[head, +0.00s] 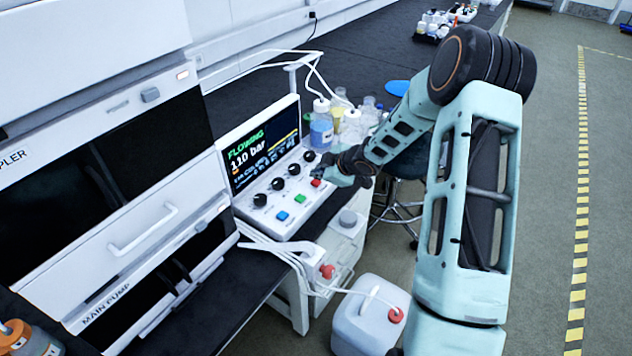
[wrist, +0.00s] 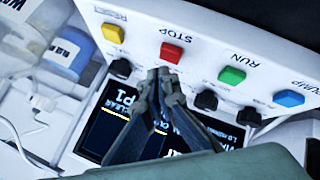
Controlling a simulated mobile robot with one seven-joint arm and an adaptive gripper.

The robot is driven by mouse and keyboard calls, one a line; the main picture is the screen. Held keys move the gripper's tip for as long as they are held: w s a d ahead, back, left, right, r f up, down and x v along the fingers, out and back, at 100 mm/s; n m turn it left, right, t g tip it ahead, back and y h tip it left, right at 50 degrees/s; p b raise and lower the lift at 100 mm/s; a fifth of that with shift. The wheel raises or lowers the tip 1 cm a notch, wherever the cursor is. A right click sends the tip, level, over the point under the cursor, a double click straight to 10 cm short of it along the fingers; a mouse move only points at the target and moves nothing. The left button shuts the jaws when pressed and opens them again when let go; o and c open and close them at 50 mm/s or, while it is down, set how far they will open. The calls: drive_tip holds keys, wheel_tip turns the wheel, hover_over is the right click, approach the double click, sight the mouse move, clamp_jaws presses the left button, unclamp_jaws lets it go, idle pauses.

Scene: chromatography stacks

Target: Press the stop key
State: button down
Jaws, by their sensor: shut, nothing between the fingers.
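The red stop key (head: 316,183) sits on the white sloped control panel (head: 262,226). My gripper (head: 322,169) is shut and empty beside the red key. In the wrist view, its fingertips (wrist: 166,72) appear just below the red key's edge. I cannot tell whether they touch it. The key's top is mostly visible there.
The green run key (wrist: 232,75), blue pump key (wrist: 289,97) and yellow reset key (wrist: 112,32) flank the red one. Black knobs (head: 260,200) line the panel under the screen (head: 250,150), which reads FLOWING, 110 bar. Bottles (head: 321,133) stand behind the gripper.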

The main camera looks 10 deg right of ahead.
sight(318, 183)
drive_tip(key=shift+f, duration=0.15)
idle(0.4)
drive_tip(key=shift+f+b, duration=0.25)
drive_tip(key=shift+b, duration=0.05)
drive_tip(key=shift+f+b, duration=0.4)
drive_tip(key=shift+f, duration=0.15)
idle(0.6)
drive_tip(key=shift+r, duration=0.15)
drive_tip(key=shift+r+p, duration=0.8)
drive_tip(key=shift+p, duration=0.2)
wheel_tip(318, 183, up, 5)
drive_tip(key=p, duration=0.5)
drive_tip(key=shift+r, duration=0.1)
drive_tip(key=shift+d, duration=0.1)
idle(0.4)
